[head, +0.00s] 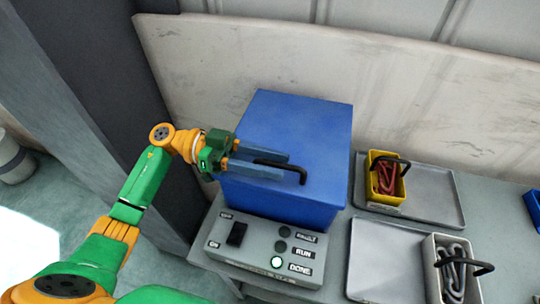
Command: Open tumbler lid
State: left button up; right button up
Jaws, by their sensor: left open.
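The tumbler is a blue box (282,200) standing on a grey base, with its blue lid (310,124) down on top. A black bar handle (290,166) sticks out at the lid's front. My left gripper (285,165) reaches in from the left over the front of the lid. Its two blue-grey fingers are apart and point right toward the handle, with the handle between or just beside their tips. I cannot tell whether they touch it. My right gripper is not in view.
The control panel (262,245) below the box has a black switch and FAULT, RUN and DONE lamps; the DONE lamp is lit. Right of the box are grey trays (432,196), a yellow bin (385,190) with red parts and a white bin (440,285) with grey parts. A wall stands behind.

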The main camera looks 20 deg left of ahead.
pick_arm(q)
jog(key=shift+a, duration=0.1)
grip_shut()
dwell(1.2)
